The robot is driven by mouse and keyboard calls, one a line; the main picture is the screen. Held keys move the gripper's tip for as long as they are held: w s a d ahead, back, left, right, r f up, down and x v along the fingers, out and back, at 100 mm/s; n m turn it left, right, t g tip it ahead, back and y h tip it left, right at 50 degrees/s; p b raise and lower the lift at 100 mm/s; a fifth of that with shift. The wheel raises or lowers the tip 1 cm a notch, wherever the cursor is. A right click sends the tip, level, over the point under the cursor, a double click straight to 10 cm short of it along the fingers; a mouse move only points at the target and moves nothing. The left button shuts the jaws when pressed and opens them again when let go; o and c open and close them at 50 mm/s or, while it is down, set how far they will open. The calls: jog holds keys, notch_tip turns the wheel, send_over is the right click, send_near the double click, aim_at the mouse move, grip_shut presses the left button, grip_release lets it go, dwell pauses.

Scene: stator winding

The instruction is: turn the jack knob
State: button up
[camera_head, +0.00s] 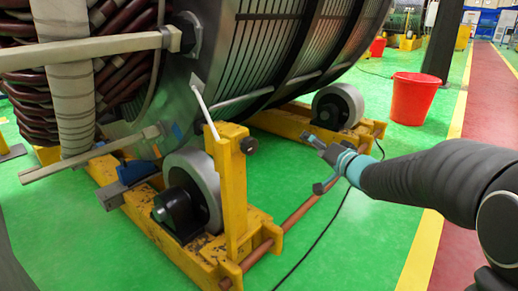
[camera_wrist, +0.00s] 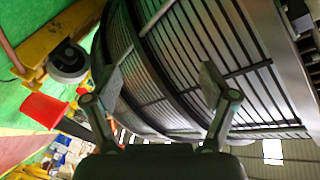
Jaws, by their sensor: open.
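I cannot make out the knob in the wrist view.
The large stator (camera_head: 270,45) rests over yellow frames with grey rollers (camera_head: 338,105). A pale rod (camera_head: 205,110) rises beside the post. A red bucket (camera_head: 412,98) stands at back right. A cable (camera_head: 325,228) crosses the green floor (camera_head: 370,240).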

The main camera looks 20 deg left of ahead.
aim_at(253, 148)
jog(key=s+a+f+n+g+y, duration=0.1)
jog(key=s+a+f+g+y, duration=0.1)
jog(key=a+f+g+y, duration=0.45)
jog(key=shift+t+h, duration=0.55)
jog(key=shift+h, duration=0.3)
jog(key=x, duration=0.5)
jog(key=r+b+x, duration=0.1)
jog(key=x, duration=0.9)
jog(key=shift+s+r, duration=0.2)
jog(key=c, duration=1.2)
jog(key=shift+o, duration=0.2)
